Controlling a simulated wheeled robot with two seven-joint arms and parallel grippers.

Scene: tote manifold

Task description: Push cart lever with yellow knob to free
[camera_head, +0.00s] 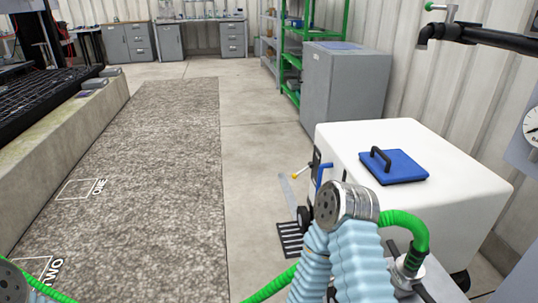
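A large white cart (430,150) stands at the right, with a blue lid (393,167) on top that has a black handle. A small lever with a yellow knob (294,177) sticks out to the left from the cart's left side. My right arm, in a light blue sleeve with a grey metal joint, rises in front of the cart's near left corner. The knob shows just left of and beyond that joint, with a visible gap between them. My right gripper cannot be made out. Only a bit of my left arm shows at the bottom left corner; its gripper is out of frame.
A blue upright part (320,173) sits beside the lever on the cart. A dark slatted grate (290,241) lies on the floor below. A grey cabinet (345,85) and green shelving (292,50) stand behind. The floor left of the cart is clear, with a textured grey mat (160,150).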

